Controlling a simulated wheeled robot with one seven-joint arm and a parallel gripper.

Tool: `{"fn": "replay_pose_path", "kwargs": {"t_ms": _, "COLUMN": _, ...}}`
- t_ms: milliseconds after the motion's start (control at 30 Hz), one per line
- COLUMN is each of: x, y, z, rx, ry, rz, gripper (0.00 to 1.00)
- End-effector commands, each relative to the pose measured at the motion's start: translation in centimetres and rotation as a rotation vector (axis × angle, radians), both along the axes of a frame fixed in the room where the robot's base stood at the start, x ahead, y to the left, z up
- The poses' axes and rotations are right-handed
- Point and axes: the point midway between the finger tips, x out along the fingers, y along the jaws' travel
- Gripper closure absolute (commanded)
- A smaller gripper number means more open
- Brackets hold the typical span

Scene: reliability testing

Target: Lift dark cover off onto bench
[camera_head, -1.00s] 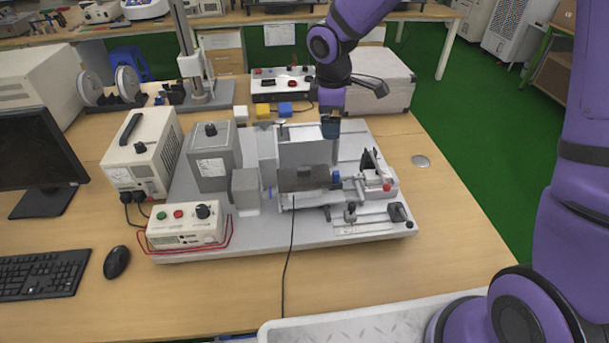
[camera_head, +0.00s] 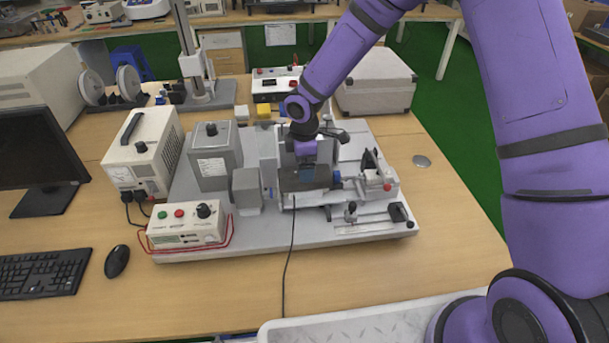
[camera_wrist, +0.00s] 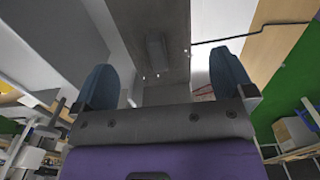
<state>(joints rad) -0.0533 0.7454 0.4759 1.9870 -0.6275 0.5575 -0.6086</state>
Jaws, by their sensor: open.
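The dark cover (camera_head: 289,183) lies on the grey fixture in the middle of the bench, partly hidden by my gripper. In the wrist view the cover (camera_wrist: 175,22) is a dark brown-grey plate with a small raised grey block (camera_wrist: 156,48), which looks like its handle. My gripper (camera_head: 307,176) is over the cover. Its two blue fingers are open in the wrist view (camera_wrist: 165,80) and nothing is between their tips. The block is beyond the fingertips, roughly in line with the gap. I cannot tell how far it is from the fingers.
The fixture stands on a grey baseplate (camera_head: 250,236) with grey boxes on its left and a clamp (camera_head: 372,170) on its right. A control box (camera_head: 186,226) and a thin black cable (camera_head: 290,250) are at the front. Bare bench (camera_head: 455,215) is free on the right.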

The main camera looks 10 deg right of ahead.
Motion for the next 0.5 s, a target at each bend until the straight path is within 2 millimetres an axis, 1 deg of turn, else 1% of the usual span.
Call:
{"fn": "replay_pose_path", "kwargs": {"t_ms": 167, "x": 0.0, "y": 0.2, "z": -1.2, "rx": 0.0, "ry": 0.002, "rz": -0.001, "gripper": 0.0}}
{"fn": "replay_pose_path", "kwargs": {"t_ms": 400, "x": 0.1, "y": 0.4, "z": -4.5, "rx": -0.001, "ry": 0.002, "rz": 0.0, "gripper": 0.0}}
{"fn": "replay_pose_path", "kwargs": {"t_ms": 500, "x": 0.2, "y": 0.4, "z": -5.2, "rx": -0.001, "ry": 0.001, "rz": -0.001, "gripper": 0.0}}
